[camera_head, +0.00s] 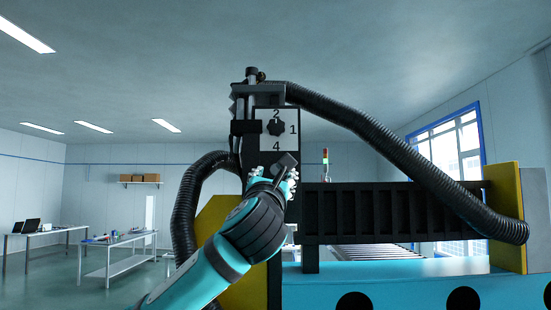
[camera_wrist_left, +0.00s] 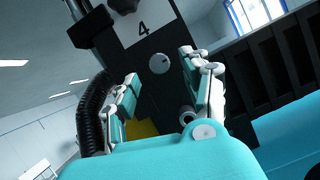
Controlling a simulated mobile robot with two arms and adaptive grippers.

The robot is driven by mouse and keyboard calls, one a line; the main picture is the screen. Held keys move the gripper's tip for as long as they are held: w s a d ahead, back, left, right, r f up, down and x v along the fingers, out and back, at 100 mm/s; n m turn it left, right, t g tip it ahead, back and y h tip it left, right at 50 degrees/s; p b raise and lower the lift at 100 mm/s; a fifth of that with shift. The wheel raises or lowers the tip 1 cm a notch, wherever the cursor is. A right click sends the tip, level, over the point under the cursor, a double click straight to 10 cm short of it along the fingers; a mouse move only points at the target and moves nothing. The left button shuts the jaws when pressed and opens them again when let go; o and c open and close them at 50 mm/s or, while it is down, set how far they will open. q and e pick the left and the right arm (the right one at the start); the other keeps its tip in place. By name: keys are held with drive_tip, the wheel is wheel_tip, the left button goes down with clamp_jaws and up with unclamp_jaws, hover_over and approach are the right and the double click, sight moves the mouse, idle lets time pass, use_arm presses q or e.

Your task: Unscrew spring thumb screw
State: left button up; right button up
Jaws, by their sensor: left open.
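The black panel (camera_wrist_left: 150,85) fills the middle of the left wrist view. A small round grey screw head (camera_wrist_left: 159,64) sits on it, below the white plate with the number 4. A second grey cylindrical piece (camera_wrist_left: 187,115) sticks out lower on the panel; I cannot tell which of the two is the spring thumb screw. My left gripper (camera_wrist_left: 160,84) is open, one finger on each side of the panel's lower part, holding nothing. In the head view the left gripper (camera_head: 275,173) is just below the numbered plate and hides the screw area. My right gripper is in neither view.
The white numbered plate (camera_head: 285,130) carries a black star knob (camera_head: 275,127). A ribbed black hose (camera_head: 390,145) arcs right from the fixture top; another (camera_head: 187,200) hangs left. A black ribbed beam (camera_head: 390,212) and yellow plate (camera_head: 505,215) stand right.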

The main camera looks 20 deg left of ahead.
sight(276, 171)
use_arm(q)
drive_tip(key=shift+w+a+r+p, duration=0.15)
drive_tip(key=shift+w+r+p, duration=0.15)
drive_tip(key=shift+w+r, duration=0.3)
drive_tip(key=shift+w+a, duration=0.1)
drive_tip(key=shift+w, duration=0.3)
drive_tip(key=shift+w+p, duration=0.4)
drive_tip(key=shift+w, duration=0.1)
clamp_jaws()
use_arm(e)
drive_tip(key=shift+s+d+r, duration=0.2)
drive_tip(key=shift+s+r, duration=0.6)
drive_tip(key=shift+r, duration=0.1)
